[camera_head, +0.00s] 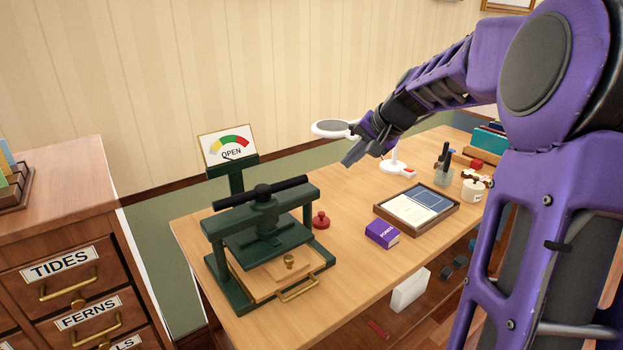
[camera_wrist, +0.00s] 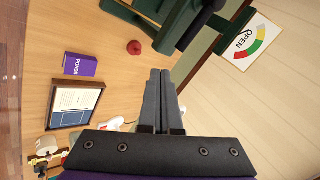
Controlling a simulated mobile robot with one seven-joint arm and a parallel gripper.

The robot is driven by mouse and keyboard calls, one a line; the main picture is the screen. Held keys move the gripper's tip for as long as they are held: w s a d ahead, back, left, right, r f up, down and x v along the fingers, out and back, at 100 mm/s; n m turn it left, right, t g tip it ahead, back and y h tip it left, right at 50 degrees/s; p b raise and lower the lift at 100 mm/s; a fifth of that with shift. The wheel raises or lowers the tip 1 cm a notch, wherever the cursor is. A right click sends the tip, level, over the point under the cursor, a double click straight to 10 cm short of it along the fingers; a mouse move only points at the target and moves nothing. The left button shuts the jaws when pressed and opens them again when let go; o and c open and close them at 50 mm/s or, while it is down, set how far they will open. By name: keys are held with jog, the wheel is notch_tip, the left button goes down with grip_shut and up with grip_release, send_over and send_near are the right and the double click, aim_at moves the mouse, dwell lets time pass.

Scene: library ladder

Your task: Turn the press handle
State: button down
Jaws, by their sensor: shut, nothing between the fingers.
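The green press (camera_head: 265,240) stands on the left end of the wooden table. Its black press handle (camera_head: 262,191) is a bar lying across the top, over the green crossbeam. A dial sign (camera_head: 229,147) behind it reads OPEN, with red, yellow and green bands. My gripper (camera_head: 352,159) is in the air above the table, to the right of the press and apart from the handle. In the wrist view my gripper (camera_wrist: 160,72) has its two fingers together and empty. That view shows the handle's end (camera_wrist: 203,22) and part of the press (camera_wrist: 140,12) beyond the fingertips.
A red knob-like piece (camera_head: 320,220) stands beside the press. A purple box (camera_head: 382,233) and a framed tray (camera_head: 417,208) lie to the right. A white lamp (camera_head: 397,166) stands behind my gripper. A drawer cabinet (camera_head: 60,230) is at left. Air above the press is clear.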

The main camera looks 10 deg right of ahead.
aim_at(308, 176)
jog(key=w+a+f+m, duration=0.4)
jog(key=w+a+f, duration=0.2)
jog(key=w+f, duration=0.2)
jog(key=shift+w+f, duration=0.15)
jog(key=shift+f, duration=0.05)
dwell(0.3)
jog(key=shift+w+a+r+n+y+p, duration=0.1)
jog(key=shift+w+n+y+p, duration=0.1)
jog(key=shift+w+n+y, duration=0.2)
jog(key=shift+w+a+r+n+y+p, duration=0.1)
jog(key=shift+w+n+y+p, duration=0.15)
jog(key=shift+w, duration=0.2)
